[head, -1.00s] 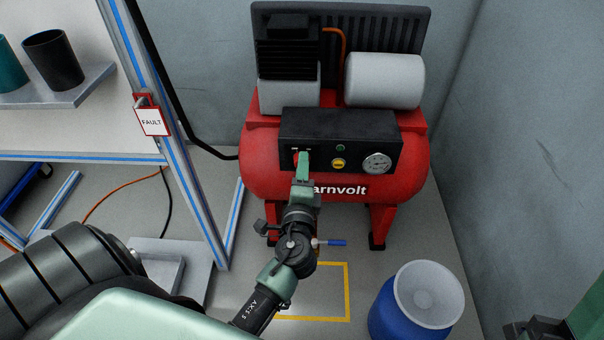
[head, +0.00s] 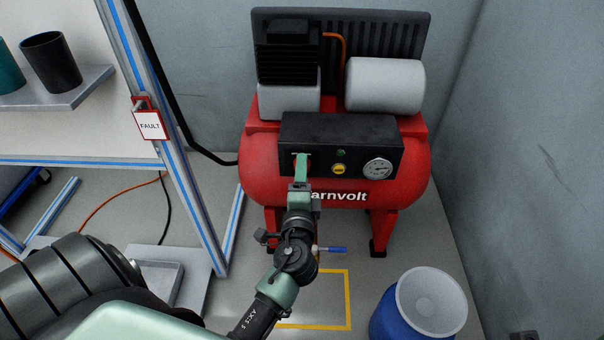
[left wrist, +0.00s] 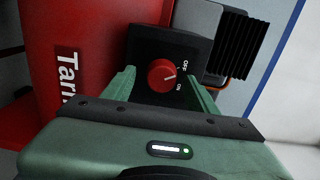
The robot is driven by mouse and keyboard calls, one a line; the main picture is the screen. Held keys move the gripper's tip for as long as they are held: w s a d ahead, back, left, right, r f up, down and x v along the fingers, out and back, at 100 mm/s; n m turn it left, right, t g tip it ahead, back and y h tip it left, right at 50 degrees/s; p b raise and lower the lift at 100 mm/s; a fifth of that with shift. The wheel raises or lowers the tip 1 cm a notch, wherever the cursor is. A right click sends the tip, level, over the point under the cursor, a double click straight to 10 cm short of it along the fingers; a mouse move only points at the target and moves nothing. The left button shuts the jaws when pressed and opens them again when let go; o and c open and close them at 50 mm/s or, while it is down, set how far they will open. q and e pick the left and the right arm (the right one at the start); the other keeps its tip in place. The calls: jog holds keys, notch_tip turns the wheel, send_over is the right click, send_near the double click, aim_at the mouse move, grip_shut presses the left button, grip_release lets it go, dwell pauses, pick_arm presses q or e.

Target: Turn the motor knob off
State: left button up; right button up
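The red motor knob (left wrist: 162,76) sits on a black panel of the red compressor, with OFF and ON printed beside it. Its white mark points toward the labels, seemingly nearer ON. My left gripper (left wrist: 160,82) is open, with one green finger on each side of the knob. I cannot tell whether the fingers touch it. In the head view the left gripper (head: 301,165) is in front of the left end of the control panel (head: 350,128) and mostly hides the knob. My right gripper is not in view.
The panel also has a yellow button (head: 339,169), a green light (head: 340,153) and a gauge (head: 377,169). A blue drum (head: 390,318) stands at the lower right. A framed bench with a FAULT tag (head: 151,126) is at the left. Grey walls close in the compressor.

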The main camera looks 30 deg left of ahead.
pick_arm(q)
jog(key=v, duration=0.8)
jog(key=shift+w+a, duration=0.1)
dwell(0.5)
